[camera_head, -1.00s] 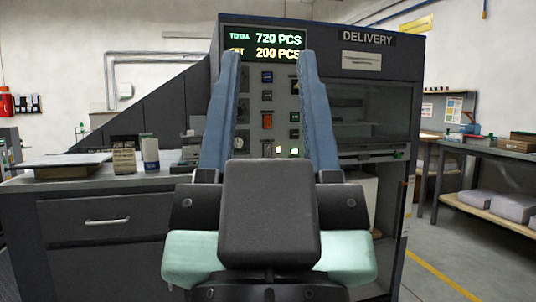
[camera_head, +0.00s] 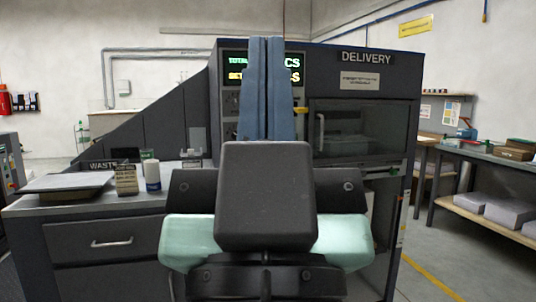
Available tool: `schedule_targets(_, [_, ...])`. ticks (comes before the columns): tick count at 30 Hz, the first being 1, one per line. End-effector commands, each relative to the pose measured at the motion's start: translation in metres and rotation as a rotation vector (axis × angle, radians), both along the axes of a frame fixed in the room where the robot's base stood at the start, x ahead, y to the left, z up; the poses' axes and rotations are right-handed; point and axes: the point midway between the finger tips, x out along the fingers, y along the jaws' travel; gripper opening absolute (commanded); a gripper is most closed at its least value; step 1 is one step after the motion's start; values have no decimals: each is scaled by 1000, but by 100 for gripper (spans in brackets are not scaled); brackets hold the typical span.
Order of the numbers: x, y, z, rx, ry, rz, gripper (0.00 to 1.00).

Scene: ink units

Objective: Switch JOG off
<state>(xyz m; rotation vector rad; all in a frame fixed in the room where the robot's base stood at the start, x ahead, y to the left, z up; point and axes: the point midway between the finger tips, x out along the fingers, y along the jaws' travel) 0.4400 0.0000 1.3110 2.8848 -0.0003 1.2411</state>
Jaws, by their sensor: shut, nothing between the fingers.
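My gripper (camera_head: 266,42) is shut and empty, its two blue fingers together and pointing up in the middle of the view. It stands in front of the control panel (camera_head: 230,104) of the delivery unit (camera_head: 387,56). The fingers and my wrist cover most of the panel and the middle of its lit display (camera_head: 237,61).
Right of the panel is a windowed door (camera_head: 362,133) with a pale handle. At left, a counter (camera_head: 60,206) bears a flat tray-like stack (camera_head: 66,184), a small box (camera_head: 126,180) and a white bottle (camera_head: 152,177). A workbench (camera_head: 480,160) stands at right, with open floor before it.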

Motion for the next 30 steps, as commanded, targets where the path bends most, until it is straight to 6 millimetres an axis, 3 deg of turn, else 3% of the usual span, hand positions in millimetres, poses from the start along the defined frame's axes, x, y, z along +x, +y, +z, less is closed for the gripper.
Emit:
schedule_targets(1, [0,0,36,0,0,0,0])
schedule_targets(16, [0,1,197,0,0,1,0])
schedule_targets(21, [0,1,221,-1,0,2,0])
schedule_targets(30, [0,1,219,-1,1,2,0])
